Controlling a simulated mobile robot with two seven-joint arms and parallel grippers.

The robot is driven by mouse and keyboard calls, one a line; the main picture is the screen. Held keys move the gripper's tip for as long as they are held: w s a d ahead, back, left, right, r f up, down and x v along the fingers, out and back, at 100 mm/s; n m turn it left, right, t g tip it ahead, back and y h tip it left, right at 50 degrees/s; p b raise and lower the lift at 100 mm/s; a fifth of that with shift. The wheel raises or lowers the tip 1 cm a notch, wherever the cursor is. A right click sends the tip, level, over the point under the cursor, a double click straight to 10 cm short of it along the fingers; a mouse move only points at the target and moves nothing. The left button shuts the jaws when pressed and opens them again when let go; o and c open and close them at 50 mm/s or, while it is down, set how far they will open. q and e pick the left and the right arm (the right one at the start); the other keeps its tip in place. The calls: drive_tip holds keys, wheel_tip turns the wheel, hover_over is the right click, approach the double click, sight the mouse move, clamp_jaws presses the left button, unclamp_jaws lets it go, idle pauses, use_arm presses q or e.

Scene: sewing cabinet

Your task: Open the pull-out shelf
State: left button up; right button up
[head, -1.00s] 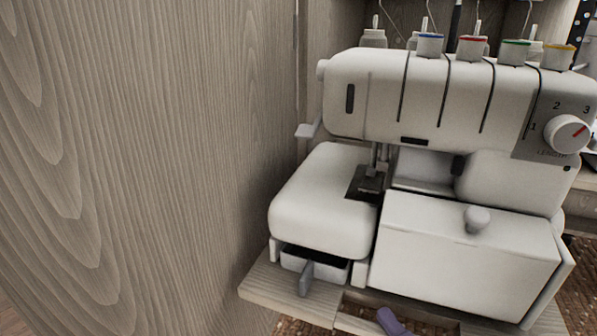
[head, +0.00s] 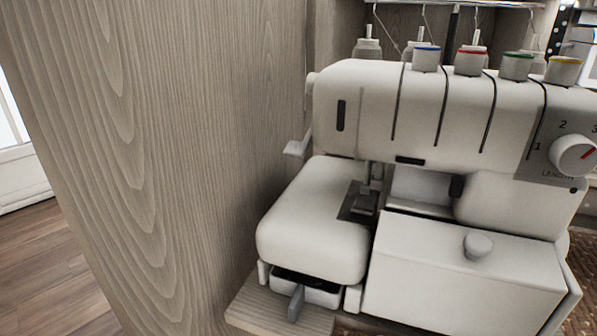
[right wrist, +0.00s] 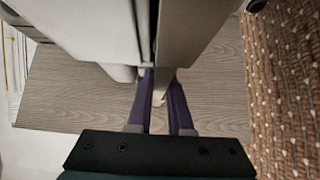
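A pale wood shelf (head: 262,311) shows under the front left of the white sewing machine (head: 440,115) in the head view. Most of it is covered by the machine or cut off by the bottom edge. In the right wrist view, a wood-grained surface (right wrist: 75,95) lies beyond my right gripper (right wrist: 160,90). Its two purple fingers stand apart, with a narrow gap between them. A small pale piece shows by the tips, and I cannot tell whether they touch it. Neither gripper is in the head view.
A tall wood cabinet panel (head: 150,150) stands close on the left. A small tray with a grey handle (head: 296,303) sits under the machine's arm. Thread spools (head: 426,60) stand on top. A brown woven surface (right wrist: 285,90) is on the right in the wrist view.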

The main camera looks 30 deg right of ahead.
drive_tip(key=shift+o, duration=0.7)
drive_tip(key=shift+s, duration=0.25)
drive_tip(key=s, duration=0.9)
drive_tip(key=shift+s+a+p, duration=0.2)
drive_tip(key=shift+a+p, duration=0.2)
drive_tip(key=shift+p, duration=0.05)
drive_tip(key=shift+r, duration=0.1)
